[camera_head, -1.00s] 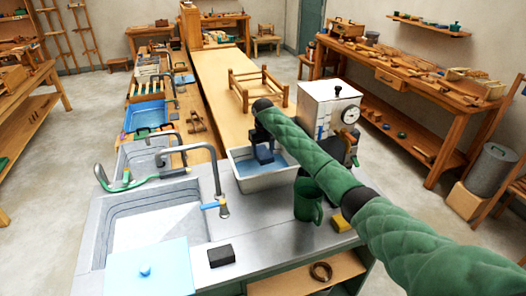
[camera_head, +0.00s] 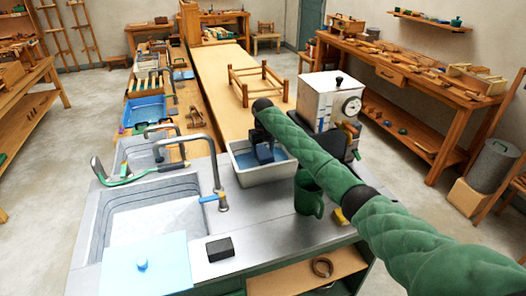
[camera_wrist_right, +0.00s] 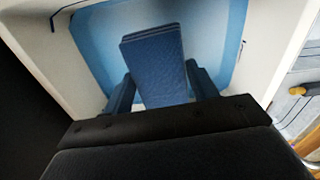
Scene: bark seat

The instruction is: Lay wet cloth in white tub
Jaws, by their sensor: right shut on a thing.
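The white tub (camera_head: 266,178) stands on the metal counter, with blue water (camera_wrist_right: 215,45) inside. A folded dark blue cloth (camera_wrist_right: 155,60) is between the fingers of my right gripper (camera_wrist_right: 160,88) in the wrist view. My right gripper (camera_head: 264,150) is shut on the cloth and points down over the tub's inside in the head view. The cloth's lower end lies over the water in the wrist view; I cannot tell whether it touches it. The arm hides part of the tub's right side. My left gripper is not in view.
A green mug (camera_head: 308,194) stands close to the tub's right, under my arm. A white box with a gauge (camera_head: 328,103) is behind it. A tap (camera_head: 215,178) and sink (camera_head: 150,215) are to the left. A dark block (camera_head: 220,249) lies in front.

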